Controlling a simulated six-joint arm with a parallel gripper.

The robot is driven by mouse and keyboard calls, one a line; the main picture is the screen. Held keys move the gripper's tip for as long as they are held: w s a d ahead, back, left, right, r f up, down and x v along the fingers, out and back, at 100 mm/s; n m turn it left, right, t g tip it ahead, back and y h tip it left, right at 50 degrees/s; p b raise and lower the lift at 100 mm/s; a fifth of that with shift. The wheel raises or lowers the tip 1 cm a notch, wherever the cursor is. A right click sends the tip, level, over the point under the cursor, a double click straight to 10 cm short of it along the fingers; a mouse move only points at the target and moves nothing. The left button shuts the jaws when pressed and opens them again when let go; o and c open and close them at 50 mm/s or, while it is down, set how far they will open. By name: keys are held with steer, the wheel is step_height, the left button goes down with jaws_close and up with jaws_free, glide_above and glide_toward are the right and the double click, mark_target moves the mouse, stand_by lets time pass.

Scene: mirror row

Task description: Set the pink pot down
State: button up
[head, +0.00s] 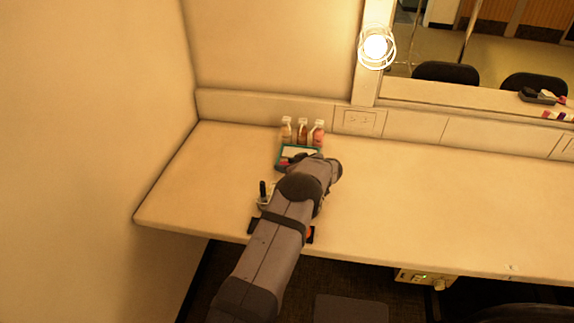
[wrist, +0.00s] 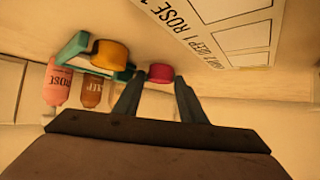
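In the wrist view, which looks upside down, the small pink pot (wrist: 160,73) sits between the two fingertips of my gripper (wrist: 159,80). A small reddish spot shows at the tray's near left, perhaps the pink pot. I cannot tell the pot's height above the surface.
Several small bottles (head: 302,131) stand behind the tray against the backboard. A printed white card (wrist: 215,25) lies near the pot in the wrist view. A small holder with dark items (head: 265,196) stands left of my arm. The counter (head: 430,200) is clear to the right.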

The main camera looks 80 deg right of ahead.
steer(key=shift+r, duration=0.2)
steer(key=shift+s+a+r, duration=0.25)
steer(key=shift+s, duration=0.1)
steer(key=v, duration=1.1)
steer(key=shift+b, duration=0.4)
steer(key=shift+a, duration=0.1)
